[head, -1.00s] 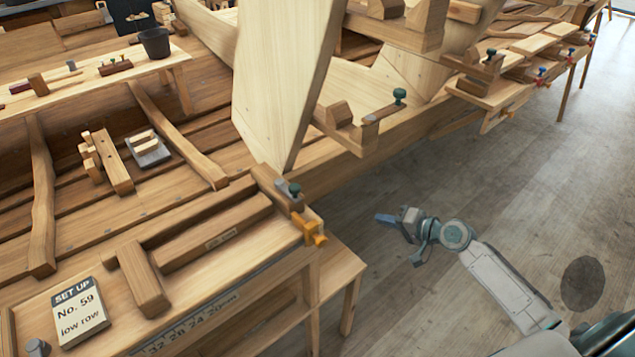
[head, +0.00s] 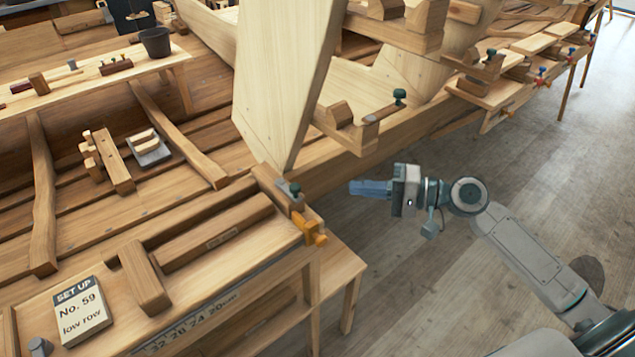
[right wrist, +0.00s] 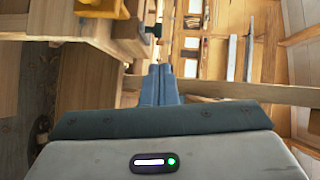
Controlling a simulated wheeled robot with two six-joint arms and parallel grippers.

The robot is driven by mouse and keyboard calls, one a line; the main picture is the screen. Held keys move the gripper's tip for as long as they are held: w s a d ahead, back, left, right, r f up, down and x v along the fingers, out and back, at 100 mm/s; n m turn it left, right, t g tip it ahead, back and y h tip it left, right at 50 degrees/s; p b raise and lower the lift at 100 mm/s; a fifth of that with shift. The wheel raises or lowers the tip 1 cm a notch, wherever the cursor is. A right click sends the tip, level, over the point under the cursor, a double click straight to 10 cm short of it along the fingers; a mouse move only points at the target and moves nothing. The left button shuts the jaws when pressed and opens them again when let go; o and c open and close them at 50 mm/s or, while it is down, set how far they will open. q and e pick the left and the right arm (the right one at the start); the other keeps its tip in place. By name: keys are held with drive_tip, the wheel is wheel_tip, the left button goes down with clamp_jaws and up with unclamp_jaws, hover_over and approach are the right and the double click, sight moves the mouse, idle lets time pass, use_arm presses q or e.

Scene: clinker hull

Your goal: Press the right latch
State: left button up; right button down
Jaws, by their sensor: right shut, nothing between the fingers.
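An orange latch-like piece (head: 312,230) sticks out from the front right corner of the near bench, below a dark green knob (head: 295,190) on a wooden block. A second green knob (head: 399,97) stands on a block farther back. I cannot tell which part is the right latch. My right gripper (head: 356,187) is shut and empty, its blue fingers pointing left, in the air right of the orange piece and apart from it. My left gripper is not in view.
A pale plank (head: 285,80) rises behind the bench. A sign card (head: 80,312) reading "No. 59 low row" and a wooden block (head: 145,278) are on the bench. The floor (head: 500,150) right of the bench is open.

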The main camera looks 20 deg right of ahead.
drive_tip(key=p, duration=0.4)
approach(288, 186)
wheel_tip(288, 186, up, 2)
drive_tip(key=a, duration=0.2)
drive_tip(key=shift+w+a, duration=0.4)
drive_tip(key=shift+a, duration=0.25)
drive_tip(key=shift+d, duration=0.15)
